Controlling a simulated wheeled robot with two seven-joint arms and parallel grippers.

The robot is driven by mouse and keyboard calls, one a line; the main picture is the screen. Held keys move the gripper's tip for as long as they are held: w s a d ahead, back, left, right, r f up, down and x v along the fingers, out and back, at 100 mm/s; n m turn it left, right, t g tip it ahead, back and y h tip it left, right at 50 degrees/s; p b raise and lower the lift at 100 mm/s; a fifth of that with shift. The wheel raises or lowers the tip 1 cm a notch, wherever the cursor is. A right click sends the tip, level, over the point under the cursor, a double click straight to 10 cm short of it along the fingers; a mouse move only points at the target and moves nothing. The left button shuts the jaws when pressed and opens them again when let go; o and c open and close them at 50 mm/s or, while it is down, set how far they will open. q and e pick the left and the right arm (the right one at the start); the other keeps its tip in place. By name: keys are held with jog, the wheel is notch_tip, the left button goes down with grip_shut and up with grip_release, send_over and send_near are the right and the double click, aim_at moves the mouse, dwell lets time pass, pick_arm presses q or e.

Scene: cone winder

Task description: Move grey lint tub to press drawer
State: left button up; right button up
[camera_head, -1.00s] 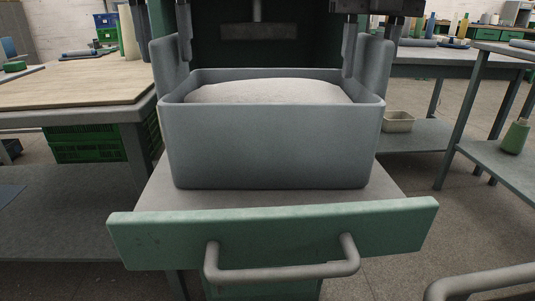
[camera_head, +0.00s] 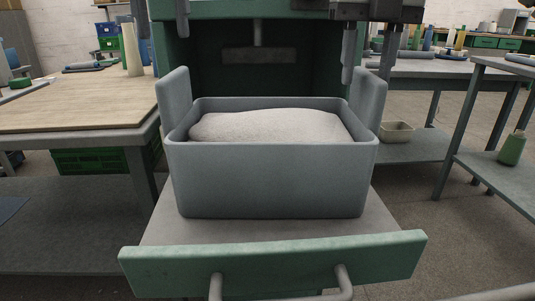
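The grey lint tub (camera_head: 270,180), filled with pale lint (camera_head: 270,125), sits upright on the pulled-out press drawer (camera_head: 385,222). The drawer has a green front with a bar handle. The tub has a raised lug on its left side (camera_head: 174,97) and another on its right (camera_head: 369,100).
The green press (camera_head: 258,10) with a dark opening stands right behind the tub. A wooden-topped table (camera_head: 70,105) is at left with green crates (camera_head: 90,160) below. Grey benches (camera_head: 505,70) stand at right, with a beige bin (camera_head: 397,132) on a low shelf.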

notch_tip(320, 180, up, 28)
jog(key=p, duration=2.6)
jog(key=shift+f, duration=0.1)
